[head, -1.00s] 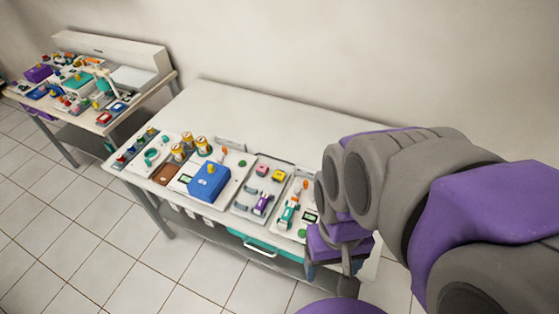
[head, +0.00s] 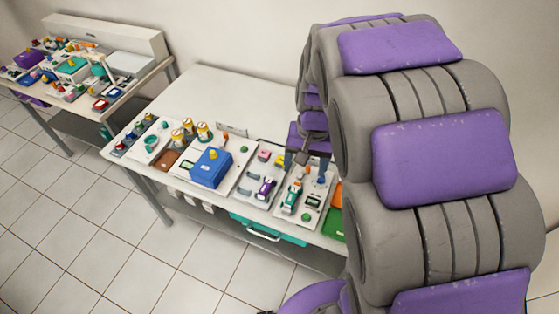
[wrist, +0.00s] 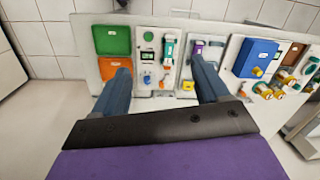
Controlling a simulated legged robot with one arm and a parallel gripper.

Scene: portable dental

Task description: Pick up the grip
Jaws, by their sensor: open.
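I cannot tell for certain which piece is the grip. A teal-and-white handled tool (head: 291,198) lies on a light panel on the table; it also shows in the wrist view (wrist: 169,48). A purple-and-white tool (head: 265,188) lies on the panel beside it, and it shows in the wrist view (wrist: 196,47). My gripper (head: 307,172) is open and empty, above the panel near the teal tool. In the wrist view my gripper's two blue fingers (wrist: 161,69) stand apart, with the teal tool and a small orange piece (wrist: 167,79) seen between them.
A blue box (head: 210,168) and several yellow-topped containers (head: 189,126) are left of the tools. An orange square (wrist: 114,40) and a green square (wrist: 112,66) are at the panel's end. The rear tabletop (head: 235,92) is bare. Another cluttered table (head: 146,70) stands at far left.

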